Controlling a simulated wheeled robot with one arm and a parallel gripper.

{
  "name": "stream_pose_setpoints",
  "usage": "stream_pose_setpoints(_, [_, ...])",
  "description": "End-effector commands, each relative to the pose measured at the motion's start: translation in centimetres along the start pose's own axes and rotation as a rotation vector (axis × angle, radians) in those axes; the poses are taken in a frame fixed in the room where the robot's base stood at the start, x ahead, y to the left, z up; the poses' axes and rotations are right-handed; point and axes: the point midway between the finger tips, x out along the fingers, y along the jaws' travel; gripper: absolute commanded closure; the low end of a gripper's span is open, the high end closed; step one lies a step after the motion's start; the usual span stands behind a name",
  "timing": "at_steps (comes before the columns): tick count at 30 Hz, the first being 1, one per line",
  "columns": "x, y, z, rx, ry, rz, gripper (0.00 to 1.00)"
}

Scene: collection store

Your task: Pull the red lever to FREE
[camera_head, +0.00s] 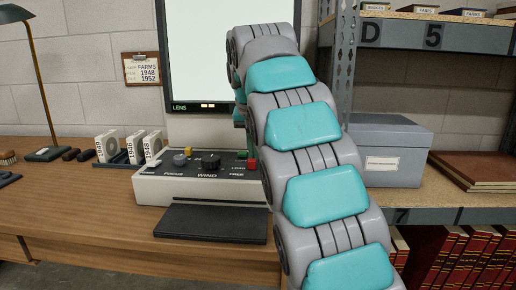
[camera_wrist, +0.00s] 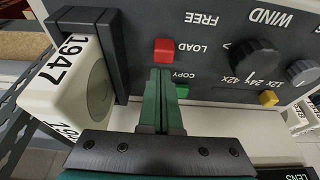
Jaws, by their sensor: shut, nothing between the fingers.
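The red lever (camera_wrist: 164,50) stands on the dark control panel (camera_wrist: 215,75), beside the LOAD label in the upside-down wrist view. The FREE label lies on one side of LOAD and COPY on the other. In the head view the red lever (camera_head: 252,165) shows just left of my arm, near the panel's right end. My gripper (camera_wrist: 161,73) is shut and empty, its green fingertips right at the lever on the COPY side. I cannot tell whether they touch it. In the head view my arm hides most of the gripper.
A green button (camera_wrist: 181,90) sits close beside my fingers. The WIND knob (camera_wrist: 255,58) and a yellow knob (camera_wrist: 268,98) are on the panel. A white reel box marked 1947 (camera_wrist: 64,88) is in a dark holder. A lit screen (camera_head: 195,50) stands behind the panel.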

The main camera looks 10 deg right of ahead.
Motion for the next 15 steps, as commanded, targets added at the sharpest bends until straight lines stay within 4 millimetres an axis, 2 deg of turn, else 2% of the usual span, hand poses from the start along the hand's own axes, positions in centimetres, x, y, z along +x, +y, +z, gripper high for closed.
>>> stream_pose_setpoints(15, [-0.14,-0.14,0.54,0.001,-0.002,0.000,1.00])
